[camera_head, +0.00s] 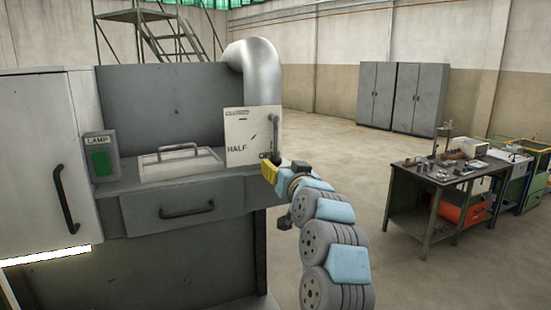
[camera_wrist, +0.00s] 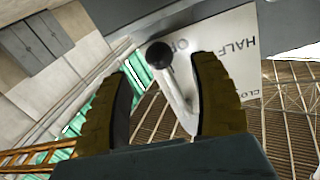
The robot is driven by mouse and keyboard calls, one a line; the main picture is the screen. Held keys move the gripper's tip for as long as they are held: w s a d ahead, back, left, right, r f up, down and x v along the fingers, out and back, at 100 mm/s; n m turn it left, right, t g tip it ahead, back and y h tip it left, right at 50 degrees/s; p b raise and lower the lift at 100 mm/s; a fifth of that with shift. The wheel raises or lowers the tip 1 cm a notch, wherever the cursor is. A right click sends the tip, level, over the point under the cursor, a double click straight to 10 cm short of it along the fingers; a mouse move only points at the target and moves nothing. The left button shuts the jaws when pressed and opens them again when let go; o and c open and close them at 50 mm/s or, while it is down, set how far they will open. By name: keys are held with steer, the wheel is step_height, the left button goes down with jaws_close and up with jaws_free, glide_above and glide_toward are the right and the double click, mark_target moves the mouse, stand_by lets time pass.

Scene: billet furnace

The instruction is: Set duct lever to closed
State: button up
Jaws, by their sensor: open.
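The duct lever (camera_head: 275,135) is at the right edge of a white plate (camera_head: 240,130) marked CLOSED, HALF and OPEN. It is by the OPEN label at the lower right; CLOSED is at the top and HALF at the lower left. My gripper (camera_head: 269,172) is just below the lever in the head view. In the wrist view, the lever's grey shaft and black knob (camera_wrist: 159,54) show between the two yellow-brown fingers of my open gripper (camera_wrist: 165,75). I see gaps on both sides of the knob; whether a finger touches the shaft, I cannot tell.
A thick metal duct pipe (camera_head: 262,75) rises behind the plate. A lidded hatch (camera_head: 180,165) and a drawer (camera_head: 187,200) are to its left, with a green lamp box (camera_head: 100,157). A cluttered workbench (camera_head: 450,175) stands right, with open floor between.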

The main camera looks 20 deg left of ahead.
mark_target(277, 161)
steer(key=shift+p+x, duration=0.5)
steer(key=shift+x, duration=1.65)
steer(key=shift+w+a, duration=0.4)
steer(key=shift+w, duration=0.15)
steer(key=shift+c, duration=0.3)
jaws_close()
